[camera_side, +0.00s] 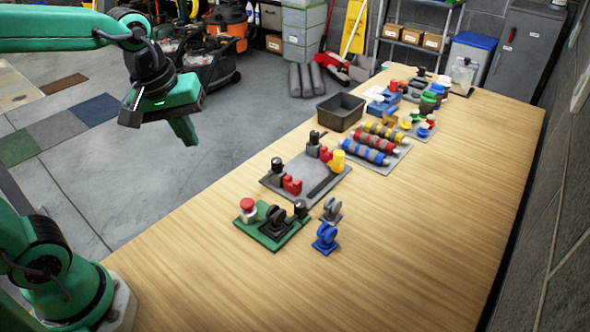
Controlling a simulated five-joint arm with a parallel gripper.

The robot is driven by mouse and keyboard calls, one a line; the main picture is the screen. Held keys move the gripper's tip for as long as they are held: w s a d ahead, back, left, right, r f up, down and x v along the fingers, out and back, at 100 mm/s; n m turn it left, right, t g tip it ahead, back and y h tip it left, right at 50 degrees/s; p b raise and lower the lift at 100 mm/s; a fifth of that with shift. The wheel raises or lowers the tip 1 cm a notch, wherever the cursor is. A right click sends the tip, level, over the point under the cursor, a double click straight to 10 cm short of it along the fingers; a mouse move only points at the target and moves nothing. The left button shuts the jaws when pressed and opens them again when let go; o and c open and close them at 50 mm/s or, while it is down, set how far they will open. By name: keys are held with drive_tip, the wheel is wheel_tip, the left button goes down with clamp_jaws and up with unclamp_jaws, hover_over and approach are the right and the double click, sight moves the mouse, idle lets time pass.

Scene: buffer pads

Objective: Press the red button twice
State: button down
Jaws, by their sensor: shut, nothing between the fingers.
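The red button (247,205) is a round red cap on a pale base. It stands at the left corner of a green board (270,236) near the front of the wooden table. My gripper (186,134) is shut and empty, with its green fingers pointing down. It hangs to the upper left of the button in the picture, over the floor side of the table edge, and is clear of the button. Whether the button cap is up or down is too small to tell.
Black fittings stand on the green board beside the button. A blue part (325,240) and a grey part (331,211) stand to its right. A grey board (308,178) with red and yellow pieces lies behind. The table's front right (400,270) is bare.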

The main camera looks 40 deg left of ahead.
sight(247, 201)
drive_tip(key=w+d+f+n+g, duration=0.3)
drive_tip(key=w+f+n, duration=0.1)
drive_tip(key=w+n, duration=0.4)
drive_tip(key=shift+w+d+n, duration=0.3)
drive_tip(key=shift+w+n, duration=0.1)
drive_tip(key=shift+n, duration=0.5)
drive_tip(key=shift+f, duration=0.2)
wheel_tip(247, 201, down, 14)
drive_tip(key=shift+s+r, duration=0.1)
idle(0.3)
